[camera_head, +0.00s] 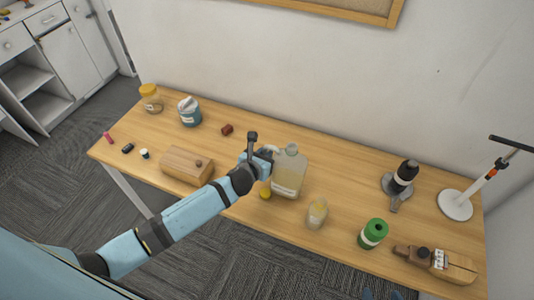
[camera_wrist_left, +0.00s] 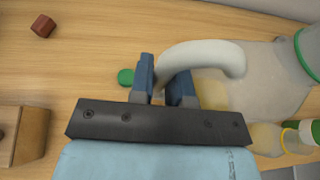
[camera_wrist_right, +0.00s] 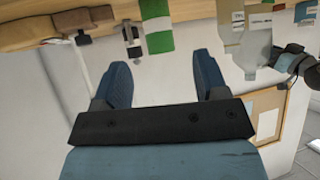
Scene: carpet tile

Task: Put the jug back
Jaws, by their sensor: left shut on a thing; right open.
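The jug (camera_head: 289,172) is a clear plastic container with a pale label and a loop handle, upright near the middle of the table. My left gripper (camera_head: 268,153) reaches it from its left side and is shut on its handle. In the left wrist view the pale handle (camera_wrist_left: 205,54) passes by the left fingers (camera_wrist_left: 164,80), with the jug body (camera_wrist_left: 270,75) to the right. I cannot tell whether the jug's base touches the table. My right gripper (camera_wrist_right: 163,80) is open and empty in the right wrist view, where the jug (camera_wrist_right: 257,45) shows at upper right.
The wooden table (camera_head: 330,170) also holds a small bottle (camera_head: 317,213), a green-topped can (camera_head: 373,233), a wooden box (camera_head: 187,166), a blue jar (camera_head: 189,112), a yellow-lidded jar (camera_head: 151,98) and a white stand (camera_head: 456,204). A yellow object (camera_head: 265,194) lies close to the jug. The back-middle is clear.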

